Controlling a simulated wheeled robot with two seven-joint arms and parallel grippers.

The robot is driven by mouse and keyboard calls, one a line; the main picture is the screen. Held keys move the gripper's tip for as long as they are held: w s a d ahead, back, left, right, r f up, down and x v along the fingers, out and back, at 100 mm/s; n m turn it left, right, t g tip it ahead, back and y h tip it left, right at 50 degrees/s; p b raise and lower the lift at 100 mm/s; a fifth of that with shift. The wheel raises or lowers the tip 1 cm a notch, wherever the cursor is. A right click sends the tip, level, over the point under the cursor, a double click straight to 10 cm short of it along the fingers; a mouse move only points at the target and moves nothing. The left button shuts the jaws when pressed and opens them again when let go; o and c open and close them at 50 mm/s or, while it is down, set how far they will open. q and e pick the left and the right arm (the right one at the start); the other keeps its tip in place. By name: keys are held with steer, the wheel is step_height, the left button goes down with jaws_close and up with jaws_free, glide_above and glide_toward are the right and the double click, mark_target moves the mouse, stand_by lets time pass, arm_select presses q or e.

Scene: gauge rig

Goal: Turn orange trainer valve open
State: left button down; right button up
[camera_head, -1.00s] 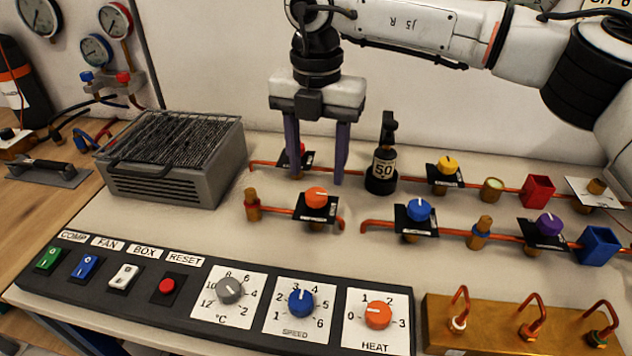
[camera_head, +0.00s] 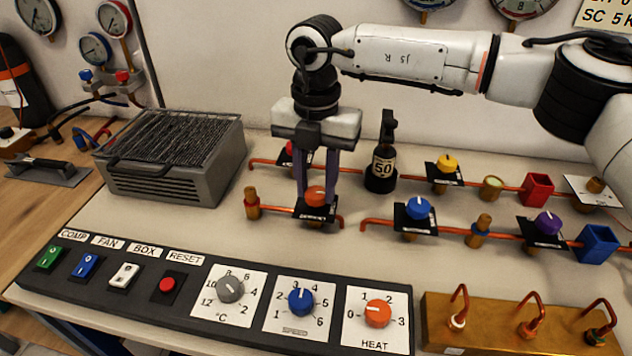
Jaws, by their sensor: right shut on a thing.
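The orange trainer valve (camera_head: 316,197) is a round orange knob on a black plate, set in a copper pipe in the front row. My right gripper (camera_head: 316,187) points straight down over it, with its two purple-grey fingers on either side of the knob, shut on it. The fingers partly hide the knob, so its pointer mark cannot be read. My left gripper does not show.
A blue valve (camera_head: 418,209) and a purple valve (camera_head: 547,224) stand to the right in the front row. A red valve (camera_head: 289,150), a dark bottle marked 50 (camera_head: 382,167) and a yellow valve (camera_head: 446,162) are behind. The control panel (camera_head: 205,317) runs along the front.

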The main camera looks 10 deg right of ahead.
steer(key=shift+n, duration=0.3)
steer(key=n, duration=0.4)
steer(key=shift+n, duration=0.3)
steer(key=n, duration=0.4)
steer(key=shift+b, duration=0.3)
steer(key=n, duration=0.4)
steer(key=shift+n, duration=2.3)
steer(key=shift+o, duration=0.2)
steer(key=shift+c, duration=0.2)
steer(key=o, duration=1.1)
